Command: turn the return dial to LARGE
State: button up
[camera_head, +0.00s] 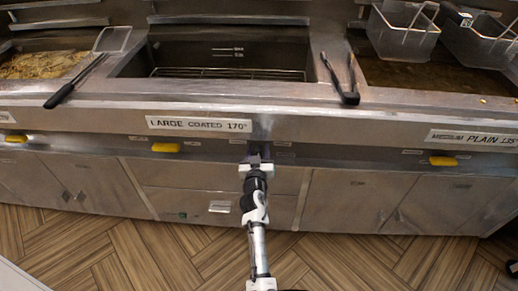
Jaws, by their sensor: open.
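My gripper (255,158) is at the front panel of the middle fryer, below the right end of the "LARGE COATED 170°" sign (199,124). It is open. A small dark part shows just behind the fingertips, with small labels (283,144) beside it. It may be the return dial, but my gripper hides most of it. I cannot tell which way the dial points, or whether the fingers touch it. The small labels are too blurred to read.
Yellow handles (165,147) stick out from the panel on both sides. Above are the middle fryer vat (215,60), tongs (345,85) on the ledge, a skimmer (80,75) at left and wire baskets (405,30) at right. Cabinet doors (345,200) and open floor lie below.

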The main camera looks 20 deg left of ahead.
grip_shut()
jog(key=shift+d+f+m+b, duration=0.1)
jog(key=shift+m+b, duration=0.2)
jog(key=shift+b, duration=0.05)
jog(key=shift+m+b, duration=0.4)
jog(key=shift+m, duration=0.1)
grip_release()
